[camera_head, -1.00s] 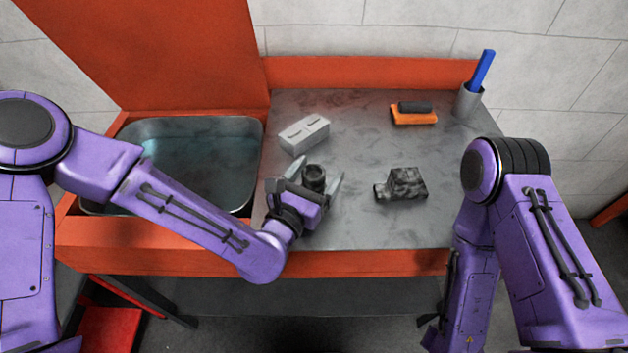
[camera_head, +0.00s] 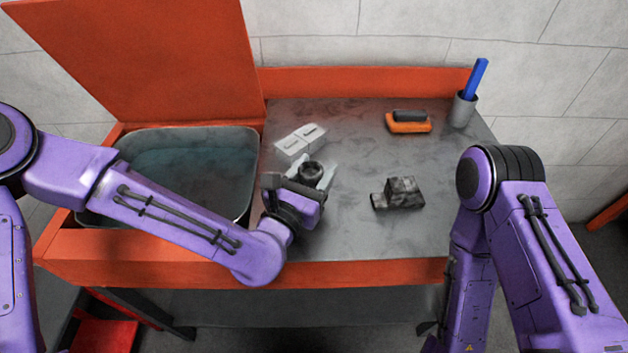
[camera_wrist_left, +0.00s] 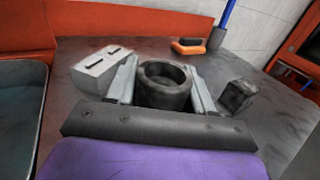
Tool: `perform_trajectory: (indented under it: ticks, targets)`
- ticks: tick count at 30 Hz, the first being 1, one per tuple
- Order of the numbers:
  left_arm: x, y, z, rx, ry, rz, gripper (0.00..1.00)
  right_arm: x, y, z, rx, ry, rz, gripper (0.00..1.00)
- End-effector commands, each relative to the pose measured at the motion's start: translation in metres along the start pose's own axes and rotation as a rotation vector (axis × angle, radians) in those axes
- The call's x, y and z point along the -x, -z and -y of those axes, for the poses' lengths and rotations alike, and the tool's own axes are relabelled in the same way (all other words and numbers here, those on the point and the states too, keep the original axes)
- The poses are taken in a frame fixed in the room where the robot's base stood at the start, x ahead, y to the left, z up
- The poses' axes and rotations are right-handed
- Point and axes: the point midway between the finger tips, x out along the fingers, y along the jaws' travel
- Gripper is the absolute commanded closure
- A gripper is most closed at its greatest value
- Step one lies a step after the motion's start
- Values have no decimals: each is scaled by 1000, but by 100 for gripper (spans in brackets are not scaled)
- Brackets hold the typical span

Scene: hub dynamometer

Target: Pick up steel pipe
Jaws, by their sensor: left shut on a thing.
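The steel pipe (camera_head: 311,171) is a short dark hollow cylinder standing upright on the grey tabletop, left of the middle. My left gripper (camera_head: 314,176) is shut on it, one finger on each side. In the left wrist view the pipe (camera_wrist_left: 164,84) shows its open round top between the two pale fingers of the gripper (camera_wrist_left: 164,88). Its lower part is hidden behind the gripper body. My right arm is at the right of the head view, but its gripper is not clearly seen.
A light grey block (camera_head: 300,139) lies just behind the pipe. A dark stained metal part (camera_head: 399,193) lies to its right. An orange-and-black brush (camera_head: 408,123) and a grey cup (camera_head: 464,109) with a blue handle (camera_head: 479,76) are at the back right. A water-filled basin (camera_head: 247,196) is left.

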Motion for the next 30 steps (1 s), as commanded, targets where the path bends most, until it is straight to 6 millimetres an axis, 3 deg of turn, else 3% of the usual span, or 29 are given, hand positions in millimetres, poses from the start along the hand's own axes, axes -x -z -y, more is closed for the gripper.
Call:
perform_trajectory:
  ticks: [6,9,15,30]
  targets:
    - [30,-57,46,0,12,5,93,-6,-2,1,0,0,0,57]
    - [47,-66,72,-2,13,2,93,-13,-5,1,0,0,0,57]
    - [69,-86,105,-2,10,1,93,-18,-7,2,0,0,0,57]
    - [76,-93,115,-1,6,0,93,-18,-8,2,0,0,0,57]
